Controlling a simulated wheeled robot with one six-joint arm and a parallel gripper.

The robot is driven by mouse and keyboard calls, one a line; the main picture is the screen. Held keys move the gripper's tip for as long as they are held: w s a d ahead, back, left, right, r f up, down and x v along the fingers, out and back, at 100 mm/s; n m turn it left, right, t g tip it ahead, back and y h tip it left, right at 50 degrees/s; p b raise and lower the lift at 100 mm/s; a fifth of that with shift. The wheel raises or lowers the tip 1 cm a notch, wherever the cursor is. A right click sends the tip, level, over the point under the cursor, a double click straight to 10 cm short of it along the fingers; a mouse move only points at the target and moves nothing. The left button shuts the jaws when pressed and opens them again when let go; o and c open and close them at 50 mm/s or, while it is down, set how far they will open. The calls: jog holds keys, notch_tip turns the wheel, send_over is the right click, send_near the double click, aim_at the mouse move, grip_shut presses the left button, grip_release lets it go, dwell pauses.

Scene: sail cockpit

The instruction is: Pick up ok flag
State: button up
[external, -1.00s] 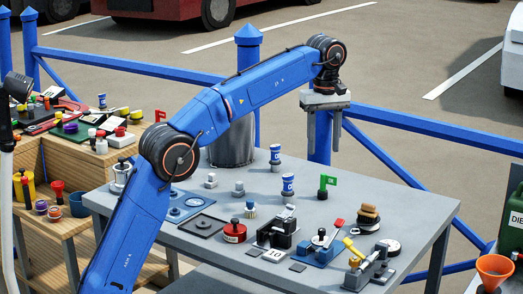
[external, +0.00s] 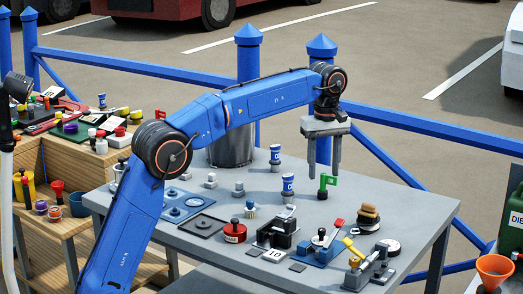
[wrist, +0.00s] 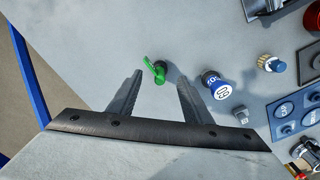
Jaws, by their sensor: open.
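The ok flag (external: 328,182) is a small green flag on a short post with a dark base, upright on the grey table (external: 400,203) near its back edge. In the wrist view the green flag (wrist: 155,70) lies ahead of and between the two finger lines, seen from above. My gripper (external: 323,172) is open and empty, pointing down above the flag. Its fingertips end just over the flag's top in the external view; I cannot tell the exact gap. Both fingers also show in the wrist view (wrist: 160,82).
A blue and white cylinder (external: 288,185) stands left of the flag, close to one finger in the wrist view (wrist: 217,86). Another such cylinder (external: 275,155) stands behind. A burger-like stack (external: 368,215) and levers (external: 338,226) are in front. A blue rail (external: 440,127) runs behind the table.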

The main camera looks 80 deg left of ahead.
aim_at(323, 191)
jog(key=shift+f, duration=2.7)
grip_shut()
